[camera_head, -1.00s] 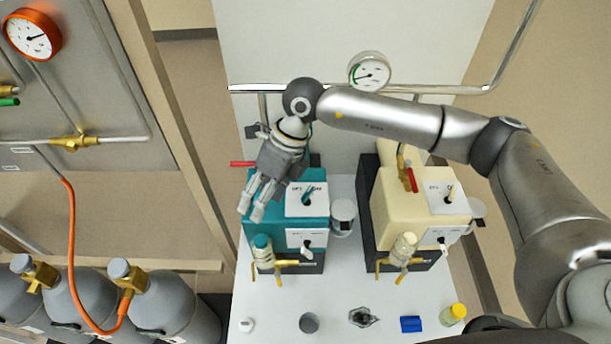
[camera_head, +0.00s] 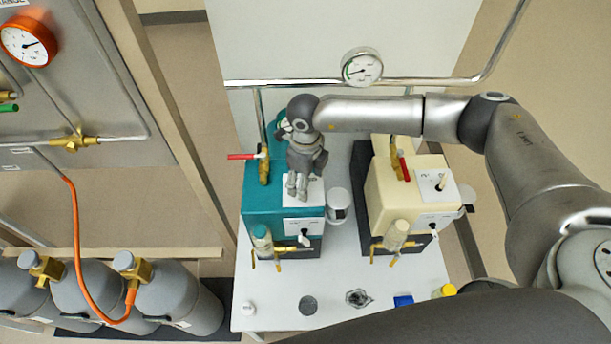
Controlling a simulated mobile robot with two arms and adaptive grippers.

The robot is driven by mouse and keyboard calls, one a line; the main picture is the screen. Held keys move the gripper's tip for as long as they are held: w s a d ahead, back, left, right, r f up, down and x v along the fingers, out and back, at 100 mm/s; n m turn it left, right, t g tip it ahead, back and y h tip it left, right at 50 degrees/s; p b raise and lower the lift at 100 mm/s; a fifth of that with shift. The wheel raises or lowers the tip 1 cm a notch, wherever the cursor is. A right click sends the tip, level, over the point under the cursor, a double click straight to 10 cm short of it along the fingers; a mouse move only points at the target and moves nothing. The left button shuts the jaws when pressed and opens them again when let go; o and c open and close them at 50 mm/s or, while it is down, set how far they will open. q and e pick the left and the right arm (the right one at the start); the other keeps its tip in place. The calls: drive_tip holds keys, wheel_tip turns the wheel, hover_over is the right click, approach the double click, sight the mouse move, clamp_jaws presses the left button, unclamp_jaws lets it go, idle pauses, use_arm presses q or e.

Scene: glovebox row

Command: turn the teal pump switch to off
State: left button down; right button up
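The teal pump (camera_head: 262,196) stands on the white table, left of the cream pump. Its white top panel (camera_head: 315,190) is partly covered by my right gripper (camera_head: 297,187), whose fingers point down over it. The toggle switch on that panel is hidden behind the fingers, so I cannot tell its position or whether the fingers touch it. The fingers are close together; whether they are shut on the switch is not clear. A second small panel with a black-based knob (camera_head: 304,235) shows on the pump's front. My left gripper is not in view.
The cream pump (camera_head: 405,180) stands close on the right. A red-handled valve (camera_head: 263,160) rises behind the teal pump. A clear jar (camera_head: 338,203) is beside it. Gas cylinders (camera_head: 180,297) stand at left.

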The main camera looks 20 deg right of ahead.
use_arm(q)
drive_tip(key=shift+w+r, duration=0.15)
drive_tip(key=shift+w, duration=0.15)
use_arm(e)
drive_tip(key=shift+f, duration=0.35)
drive_tip(key=c, duration=1)
drive_tip(key=shift+f+n+b, duration=0.2)
drive_tip(key=shift+n+b, duration=0.2)
drive_tip(key=shift+b, duration=0.4)
drive_tip(key=n+b, duration=0.3)
drive_tip(key=b, duration=0.1)
drive_tip(key=shift+w+b, duration=0.1)
drive_tip(key=shift+b, duration=0.25)
use_arm(q)
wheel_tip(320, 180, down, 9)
drive_tip(key=b, duration=0.2)
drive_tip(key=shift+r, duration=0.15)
use_arm(e)
drive_tip(key=shift+r+n, duration=0.25)
drive_tip(key=shift+n, duration=0.85)
drive_tip(key=shift+w, duration=0.1)
drive_tip(key=o, duration=1)
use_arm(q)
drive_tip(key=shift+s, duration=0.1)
